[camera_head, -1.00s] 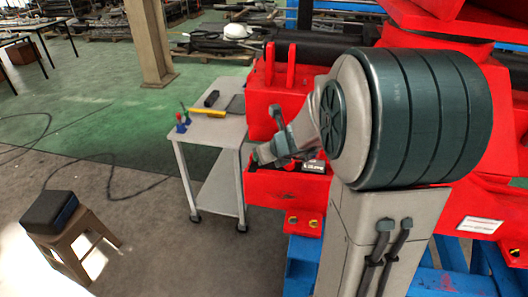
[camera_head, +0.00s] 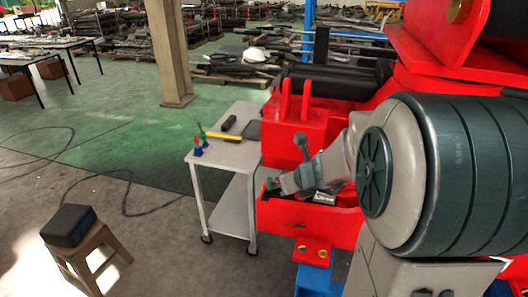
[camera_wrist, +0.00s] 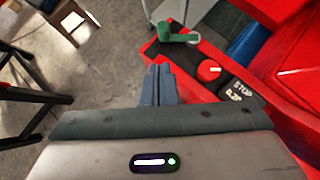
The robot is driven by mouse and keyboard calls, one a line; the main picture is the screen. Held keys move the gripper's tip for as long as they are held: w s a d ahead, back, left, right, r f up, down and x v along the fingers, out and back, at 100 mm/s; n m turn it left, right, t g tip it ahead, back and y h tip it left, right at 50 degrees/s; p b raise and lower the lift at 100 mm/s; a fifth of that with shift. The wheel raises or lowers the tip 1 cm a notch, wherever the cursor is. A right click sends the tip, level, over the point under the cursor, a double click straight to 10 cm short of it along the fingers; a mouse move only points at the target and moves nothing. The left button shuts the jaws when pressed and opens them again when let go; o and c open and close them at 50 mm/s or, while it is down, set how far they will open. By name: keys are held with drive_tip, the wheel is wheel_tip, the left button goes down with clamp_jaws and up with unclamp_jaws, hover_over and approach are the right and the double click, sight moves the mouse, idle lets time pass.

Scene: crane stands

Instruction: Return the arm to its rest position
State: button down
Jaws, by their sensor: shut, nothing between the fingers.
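My gripper (camera_wrist: 159,84) shows in the wrist view with its two grey fingers together and nothing between them. It hangs over the grey floor, just left of the red tray (camera_wrist: 190,75) of the crane stand. In the head view my arm reaches from the right side towards the same red tray (camera_head: 310,223), and the fingertips are hard to make out there. In the wrist view the tray holds a green-handled item (camera_wrist: 180,37), a red button (camera_wrist: 209,70) and a dark box marked STOP (camera_wrist: 238,84).
A grey trolley (camera_head: 232,157) with a yellow-handled tool (camera_head: 225,137) and small items stands left of the red machine. A brown stool (camera_head: 88,255) with a black box (camera_head: 69,225) stands at lower left. A pillar (camera_head: 168,55) rises behind.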

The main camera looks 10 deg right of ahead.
drive_tip(key=s+a+r+n+g+y+b, duration=0.1)
drive_tip(key=s+a+r+n+g+y, duration=0.15)
drive_tip(key=s+a+n, duration=1)
drive_tip(key=s+d+n+g+h+b, duration=0.1)
drive_tip(key=s+d+n+h, duration=0.1)
drive_tip(key=n, duration=0.8)
drive_tip(key=s+d+n+g+h, duration=0.1)
drive_tip(key=s+d+n, duration=0.3)
drive_tip(key=n, duration=0.6)
drive_tip(key=s+h, duration=0.1)
drive_tip(key=s, duration=0.1)
drive_tip(key=shift+s+d+f+n+h+b, duration=0.15)
drive_tip(key=shift+s+f+n+h+b, duration=0.15)
drive_tip(key=shift+n+h+b, duration=0.05)
drive_tip(key=shift+g, duration=0.25)
